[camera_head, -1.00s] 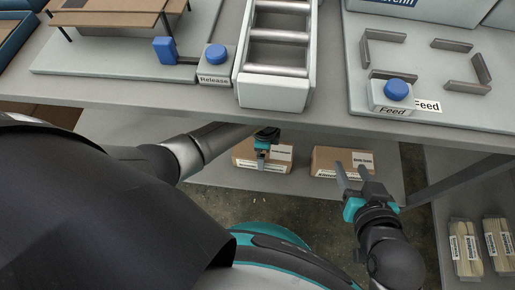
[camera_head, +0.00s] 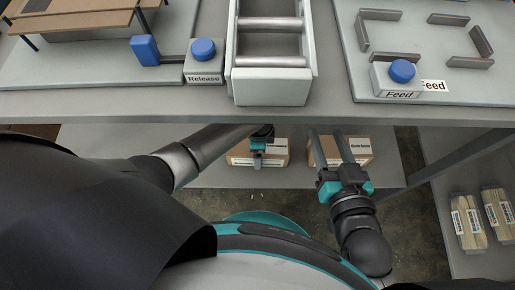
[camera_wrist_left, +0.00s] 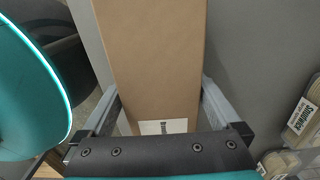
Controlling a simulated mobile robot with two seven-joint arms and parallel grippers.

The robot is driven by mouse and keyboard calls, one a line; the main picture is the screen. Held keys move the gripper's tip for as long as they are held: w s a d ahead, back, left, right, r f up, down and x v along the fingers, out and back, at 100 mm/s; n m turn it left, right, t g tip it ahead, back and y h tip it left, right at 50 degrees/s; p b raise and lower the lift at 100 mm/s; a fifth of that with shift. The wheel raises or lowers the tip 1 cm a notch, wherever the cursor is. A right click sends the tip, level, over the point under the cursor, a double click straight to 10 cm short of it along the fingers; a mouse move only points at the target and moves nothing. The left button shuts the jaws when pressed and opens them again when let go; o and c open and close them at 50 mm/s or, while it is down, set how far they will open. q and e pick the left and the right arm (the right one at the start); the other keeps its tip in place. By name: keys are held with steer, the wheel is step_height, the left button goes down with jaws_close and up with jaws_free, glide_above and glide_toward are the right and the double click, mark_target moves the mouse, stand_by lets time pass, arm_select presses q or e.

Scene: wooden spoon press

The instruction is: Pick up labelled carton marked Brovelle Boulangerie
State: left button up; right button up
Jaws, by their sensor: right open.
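A brown carton (camera_head: 240,152) with a white label sits on the lower shelf under the bench. My left gripper (camera_head: 257,163) is at this carton and covers part of its front. In the left wrist view the carton (camera_wrist_left: 155,60) lies between the gripper's two fingers (camera_wrist_left: 160,95), one along each side. Its white label is only partly in view and too small to read fully. I cannot tell whether the fingers press on the carton. A second labelled carton (camera_head: 360,147) stands to the right. My right gripper (camera_head: 326,134) is open and empty, its fingers overlapping that carton in the view.
The bench edge (camera_head: 170,112) runs above the lower shelf (camera_head: 391,170). On the bench are a blue Release button (camera_head: 204,47), a roller channel (camera_head: 270,84) and a blue Feed button (camera_head: 402,70). Packs of wooden sticks (camera_head: 468,222) lie on a shelf at right.

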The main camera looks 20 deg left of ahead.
arm_select(q)
steer(key=c, duration=1.3)
